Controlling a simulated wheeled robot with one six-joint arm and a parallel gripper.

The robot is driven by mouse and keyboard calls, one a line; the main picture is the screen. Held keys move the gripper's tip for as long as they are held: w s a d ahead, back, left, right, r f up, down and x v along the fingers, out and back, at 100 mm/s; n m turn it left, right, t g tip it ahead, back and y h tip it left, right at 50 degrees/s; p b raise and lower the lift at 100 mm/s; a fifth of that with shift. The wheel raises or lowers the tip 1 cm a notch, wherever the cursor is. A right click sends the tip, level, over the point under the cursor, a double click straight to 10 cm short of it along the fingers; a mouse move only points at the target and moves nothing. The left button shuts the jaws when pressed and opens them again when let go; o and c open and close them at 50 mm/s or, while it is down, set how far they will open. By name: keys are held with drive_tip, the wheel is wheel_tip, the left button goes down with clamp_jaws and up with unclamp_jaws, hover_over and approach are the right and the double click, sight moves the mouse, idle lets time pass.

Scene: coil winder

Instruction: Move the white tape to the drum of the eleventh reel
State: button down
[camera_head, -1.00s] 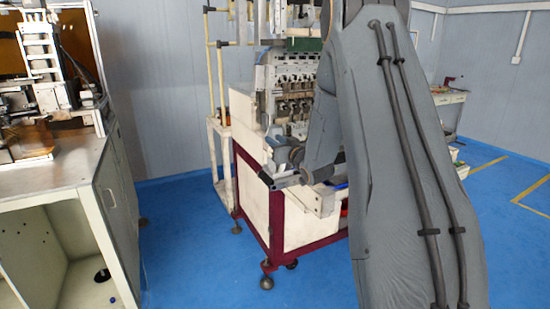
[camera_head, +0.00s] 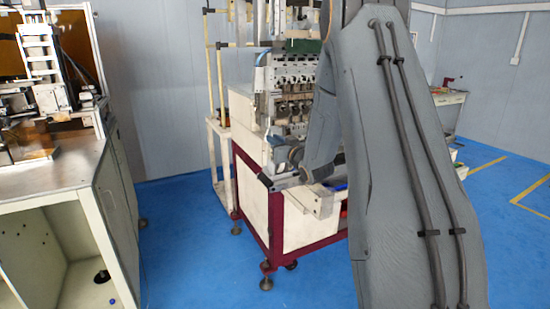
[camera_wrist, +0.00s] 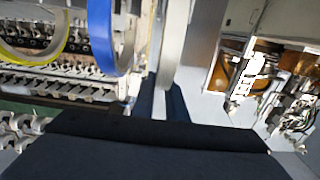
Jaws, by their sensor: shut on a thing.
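In the wrist view my gripper (camera_wrist: 162,100) shows as two dark fingers pointing up the picture. They are shut on a pale, whitish band seen nearly edge-on, the white tape (camera_wrist: 174,45), which runs out of the top of the picture. A blue ring (camera_wrist: 102,38) and a yellow-edged ring (camera_wrist: 30,55) hang to its left, apart from the fingers. In the head view my grey arm hides much of the winder, and the tape cannot be made out there. I cannot pick out the eleventh reel or its drum.
The coil winder (camera_head: 250,190) on its dark red frame stands mid-picture, close to my arm's end. A pale cabinet bench (camera_head: 95,200) with machinery stands at the left. Blue floor (camera_head: 185,240) lies free between them. A side table (camera_head: 448,110) is at the back right.

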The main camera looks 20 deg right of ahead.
drive_tip(key=shift+r+p, duration=2)
drive_tip(key=shift+r, duration=1.85)
